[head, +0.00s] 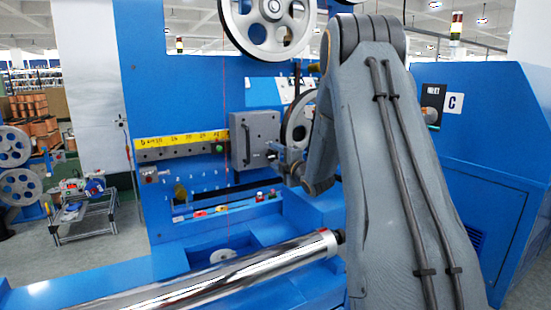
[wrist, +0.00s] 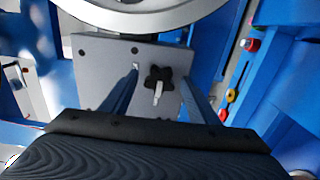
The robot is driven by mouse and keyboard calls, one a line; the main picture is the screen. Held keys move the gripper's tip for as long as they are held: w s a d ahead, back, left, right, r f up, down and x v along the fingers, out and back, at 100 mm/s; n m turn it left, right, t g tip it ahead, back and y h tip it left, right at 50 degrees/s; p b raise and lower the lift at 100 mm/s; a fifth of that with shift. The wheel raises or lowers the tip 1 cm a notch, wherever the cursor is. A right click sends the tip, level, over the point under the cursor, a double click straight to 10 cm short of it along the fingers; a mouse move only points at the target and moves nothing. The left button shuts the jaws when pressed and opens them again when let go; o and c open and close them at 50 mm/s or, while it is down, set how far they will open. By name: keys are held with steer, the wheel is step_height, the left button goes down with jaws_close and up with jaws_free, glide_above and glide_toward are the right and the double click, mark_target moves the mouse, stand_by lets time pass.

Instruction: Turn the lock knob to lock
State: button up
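The lock knob (wrist: 158,78) is a black, lobed star knob on a grey plate (wrist: 95,50) with small bolts, in the middle of the wrist view. A pale pin or stem (wrist: 157,95) shows just below it. My gripper (wrist: 159,76) is open, with one blue finger on each side of the knob. Gaps show between the knob and both fingers, and nothing is held. In the head view, my gripper (head: 279,156) is beside a grey box (head: 240,150) with a dark handle on the blue machine. I cannot make out the knob in the head view.
A large pulley wheel (head: 268,22) is at the top, and another pulley (head: 300,118) is behind my arm. A shiny roller (head: 215,274) crosses the front. A yellow strip (head: 182,140) is left of the box. Coloured buttons (wrist: 232,95) are at right in the wrist view.

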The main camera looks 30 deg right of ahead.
steer(key=c, duration=1)
steer(key=shift+o, duration=0.2)
steer(key=shift+m, duration=0.3)
steer(key=m, duration=0.3)
steer(key=shift+m, duration=0.4)
steer(key=m, duration=0.9)
steer(key=shift+p, duration=0.35)
steer(key=shift+f+m+p, duration=0.1)
steer(key=shift+m+p, duration=0.5)
steer(key=shift+m, duration=1.6)
